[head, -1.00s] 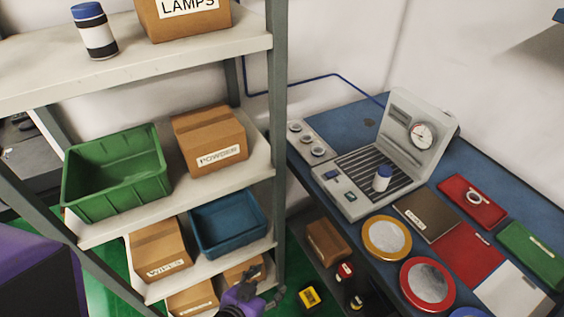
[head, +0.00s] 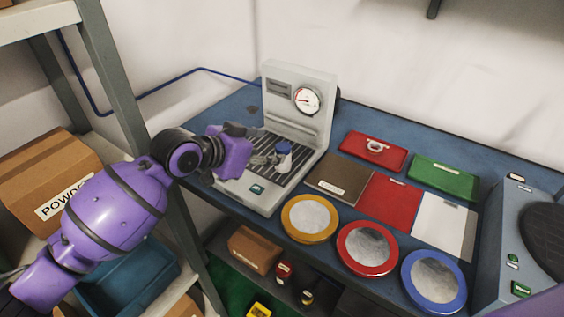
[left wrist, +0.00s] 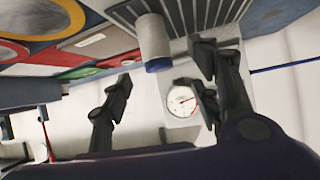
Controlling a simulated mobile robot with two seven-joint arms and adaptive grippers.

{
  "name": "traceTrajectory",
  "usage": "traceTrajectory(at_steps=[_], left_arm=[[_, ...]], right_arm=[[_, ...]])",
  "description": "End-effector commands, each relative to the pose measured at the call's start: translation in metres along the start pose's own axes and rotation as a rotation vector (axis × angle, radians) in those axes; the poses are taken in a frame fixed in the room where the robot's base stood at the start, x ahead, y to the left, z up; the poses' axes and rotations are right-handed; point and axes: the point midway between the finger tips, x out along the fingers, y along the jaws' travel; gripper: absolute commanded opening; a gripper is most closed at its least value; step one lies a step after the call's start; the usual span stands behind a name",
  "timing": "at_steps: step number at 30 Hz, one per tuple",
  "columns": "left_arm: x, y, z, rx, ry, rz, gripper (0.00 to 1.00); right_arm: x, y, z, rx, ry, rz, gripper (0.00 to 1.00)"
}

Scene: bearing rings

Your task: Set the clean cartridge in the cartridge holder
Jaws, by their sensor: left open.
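A white cartridge with a blue cap (head: 283,156) stands upright on the slatted grille of the grey gauge machine (head: 300,100). It also shows in the left wrist view (left wrist: 155,45). My left gripper (head: 262,158) is open and empty, just left of the cartridge. In the left wrist view its fingers (left wrist: 163,78) are spread, with the cartridge beyond and between them. Contact cannot be made out. The strip with three round sockets, left of the machine in the earlier view, is hidden by my left arm. My right gripper is out of view.
Yellow (head: 309,218), red (head: 367,248) and blue-rimmed (head: 433,280) dishes line the bench's front edge. Brown, red, white and green flat pieces lie behind them. A shelf post (head: 115,85) stands close to my left arm. A grey machine (head: 525,235) stands at the right.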

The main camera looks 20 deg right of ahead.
Motion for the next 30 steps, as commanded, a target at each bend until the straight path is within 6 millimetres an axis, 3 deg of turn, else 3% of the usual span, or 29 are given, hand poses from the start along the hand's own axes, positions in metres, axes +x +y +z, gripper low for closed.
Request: traceTrajectory(at_steps=[5, 21, 30], left_arm=[[0.006, 0.004, 0.0, -0.005, -0.053, 0.044, 0.56], [0.074, 0.004, 0.003, -0.006, -0.052, 0.046, 0.56], [0.078, 0.004, 0.003, -0.004, -0.052, 0.045, 0.55]], right_arm=[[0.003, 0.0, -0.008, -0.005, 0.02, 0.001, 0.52], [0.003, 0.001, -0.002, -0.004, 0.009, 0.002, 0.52], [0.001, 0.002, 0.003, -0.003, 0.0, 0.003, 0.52]])
